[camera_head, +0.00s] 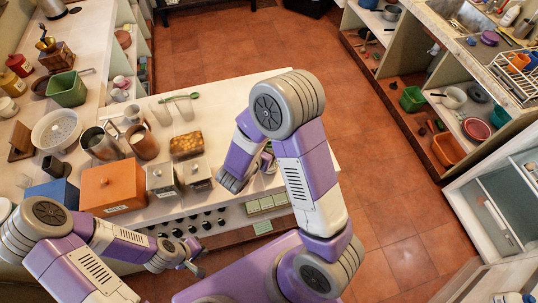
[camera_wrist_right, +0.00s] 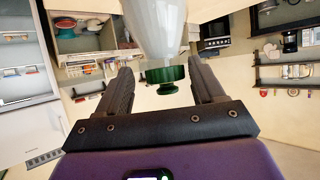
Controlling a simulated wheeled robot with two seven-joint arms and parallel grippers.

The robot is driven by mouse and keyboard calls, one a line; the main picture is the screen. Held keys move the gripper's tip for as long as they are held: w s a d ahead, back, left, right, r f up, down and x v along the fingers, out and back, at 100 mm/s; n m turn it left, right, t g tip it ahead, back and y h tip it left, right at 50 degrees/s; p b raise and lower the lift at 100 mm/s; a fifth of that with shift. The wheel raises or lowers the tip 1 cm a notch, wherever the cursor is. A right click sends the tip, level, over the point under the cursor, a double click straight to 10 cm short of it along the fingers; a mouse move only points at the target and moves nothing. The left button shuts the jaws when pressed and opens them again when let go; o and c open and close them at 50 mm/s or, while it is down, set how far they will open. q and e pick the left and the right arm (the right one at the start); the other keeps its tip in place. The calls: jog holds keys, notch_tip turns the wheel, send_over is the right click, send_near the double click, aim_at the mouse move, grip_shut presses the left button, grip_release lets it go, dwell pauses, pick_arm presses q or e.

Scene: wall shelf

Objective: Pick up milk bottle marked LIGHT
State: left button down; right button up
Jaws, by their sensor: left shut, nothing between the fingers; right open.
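A milky white bottle (camera_wrist_right: 157,28) with a green cap (camera_wrist_right: 166,78) shows in the right wrist view, cap end toward the gripper. My right gripper (camera_wrist_right: 161,70) is open, with one finger on either side of the cap and neck in the picture. I cannot tell whether the fingers touch it. No LIGHT marking is readable. In the head view my right arm reaches over the counter, and its wrist and elbow hide the fingers and most of what is there. My left gripper (camera_head: 192,264) is shut and empty, low in front of the counter.
Shelves with bowls (camera_head: 475,128) stand at right. The tiled floor (camera_head: 390,200) between is clear.

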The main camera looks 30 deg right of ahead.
jog(key=x, duration=0.4)
jog(key=shift+w+a, duration=0.15)
jog(key=shift+w, duration=0.05)
jog(key=shift+r, duration=0.1)
grip_shut()
